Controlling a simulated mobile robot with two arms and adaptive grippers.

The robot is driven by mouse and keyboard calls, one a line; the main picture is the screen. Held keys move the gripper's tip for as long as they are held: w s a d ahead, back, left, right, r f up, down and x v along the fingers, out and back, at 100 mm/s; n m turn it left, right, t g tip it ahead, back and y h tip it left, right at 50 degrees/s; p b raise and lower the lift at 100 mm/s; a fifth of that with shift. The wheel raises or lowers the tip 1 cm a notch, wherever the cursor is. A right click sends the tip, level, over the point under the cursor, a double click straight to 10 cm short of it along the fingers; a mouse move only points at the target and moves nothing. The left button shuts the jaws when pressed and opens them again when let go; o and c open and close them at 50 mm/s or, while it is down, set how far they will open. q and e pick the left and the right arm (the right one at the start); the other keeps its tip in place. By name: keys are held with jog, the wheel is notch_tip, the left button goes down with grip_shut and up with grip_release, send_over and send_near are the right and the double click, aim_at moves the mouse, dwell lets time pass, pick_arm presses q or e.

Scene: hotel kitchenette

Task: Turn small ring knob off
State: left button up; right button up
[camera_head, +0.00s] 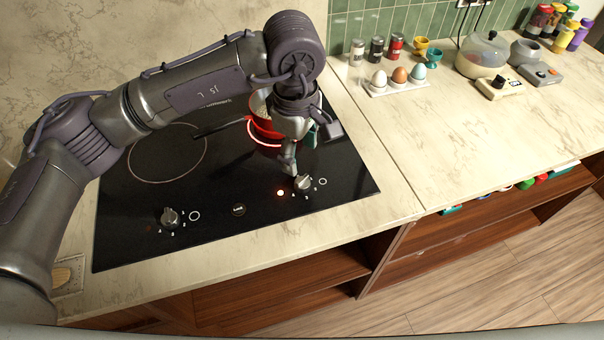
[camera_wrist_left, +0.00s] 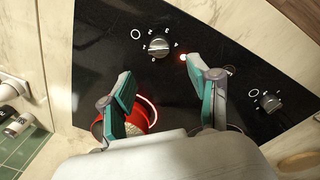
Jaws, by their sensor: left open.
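The black cooktop (camera_head: 225,215) has two silver knobs along its front. The right knob (camera_head: 303,182), also in the left wrist view (camera_wrist_left: 158,47), has a ring mark and dial marks around it; its exact setting is unclear. A red light (camera_head: 280,193) glows beside it. Behind it, a red pot (camera_head: 262,130) is on a burner with a glowing red arc. The left knob (camera_head: 170,217) is farther off, near a larger ring mark. My left gripper (camera_head: 298,156) points down, open and empty, close to the right knob. In the left wrist view its fingers (camera_wrist_left: 168,78) are spread, short of that knob.
The large burner ring (camera_head: 167,153) is bare. The pot's dark handle (camera_head: 215,128) points left. On the right counter, an egg holder (camera_head: 398,87), shakers and a glass-lidded pot (camera_head: 482,57) stand back from the cooktop. The counter's front right is clear.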

aim_at(303, 179)
pick_arm(q)
jog(key=f, duration=0.3)
jog(key=f+p, duration=0.1)
jog(key=f, duration=0.2)
jog(key=f+p, duration=0.1)
jog(key=f, duration=0.1)
jog(key=shift+w+d+f, duration=0.2)
jog(key=shift+w+f, duration=0.1)
jog(key=shift+f, duration=0.45)
jog(key=c, duration=1.1)
jog(key=shift+f+n+b, duration=0.15)
jog(key=shift+n+b, duration=0.45)
jog(key=shift+b, duration=0.35)
jog(key=shift+c, duration=0.2)
jog(key=n+b, duration=0.6)
jog(key=b, duration=0.2)
jog(key=shift+d+f+n+y, duration=0.1)
jog(key=shift+n+y, duration=0.2)
jog(key=shift+n+b, duration=1.6)
jog(key=shift+n, duration=0.4)
jog(key=shift+r, duration=0.2)
